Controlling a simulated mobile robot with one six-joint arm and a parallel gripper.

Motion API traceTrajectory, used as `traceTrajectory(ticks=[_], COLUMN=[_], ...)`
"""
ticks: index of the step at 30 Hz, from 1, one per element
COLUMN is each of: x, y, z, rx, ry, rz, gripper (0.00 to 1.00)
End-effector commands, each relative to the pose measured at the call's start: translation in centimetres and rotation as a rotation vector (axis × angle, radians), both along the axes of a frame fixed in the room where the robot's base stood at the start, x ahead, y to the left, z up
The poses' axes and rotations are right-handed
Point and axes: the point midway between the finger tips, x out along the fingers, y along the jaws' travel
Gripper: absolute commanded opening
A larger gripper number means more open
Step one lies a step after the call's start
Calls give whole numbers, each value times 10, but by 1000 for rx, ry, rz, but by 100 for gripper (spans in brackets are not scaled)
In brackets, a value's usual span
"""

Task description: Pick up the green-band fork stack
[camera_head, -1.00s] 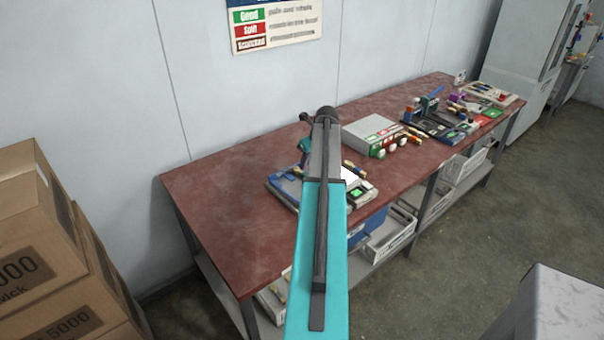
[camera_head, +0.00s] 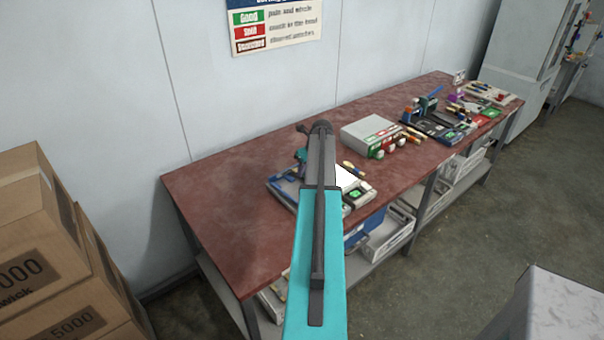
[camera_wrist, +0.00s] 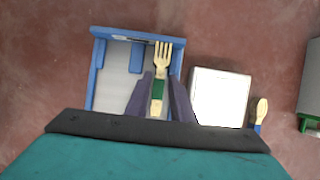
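The green-band fork stack (camera_wrist: 162,62) lies lengthwise in the right part of a blue-walled tray (camera_wrist: 97,75), tines pointing away in the wrist view. Its green band shows between the fingers of my gripper (camera_wrist: 160,82). The two dark fingers stand on either side of the handle, very close to it, with a thin gap visible on the right. In the head view the tray (camera_head: 285,184) shows beside my arm, which hides the fork stack and fingers.
A white block (camera_wrist: 220,96) stands right of the tray, with a pale utensil (camera_wrist: 262,109) beyond it. A grey box (camera_head: 371,131) and other kits stand farther right on the red table (camera_head: 225,190). The table's left part is bare. Cardboard boxes (camera_head: 40,225) are at left.

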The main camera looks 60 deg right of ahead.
Motion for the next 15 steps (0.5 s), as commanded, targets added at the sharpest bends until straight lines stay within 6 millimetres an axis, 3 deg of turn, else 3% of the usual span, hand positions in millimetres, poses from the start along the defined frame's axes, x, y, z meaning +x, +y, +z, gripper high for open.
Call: traceTrajectory(ticks=[15], x=[3], y=[0], z=[-6], rx=[0], ry=[0], rz=[1], gripper=[22])
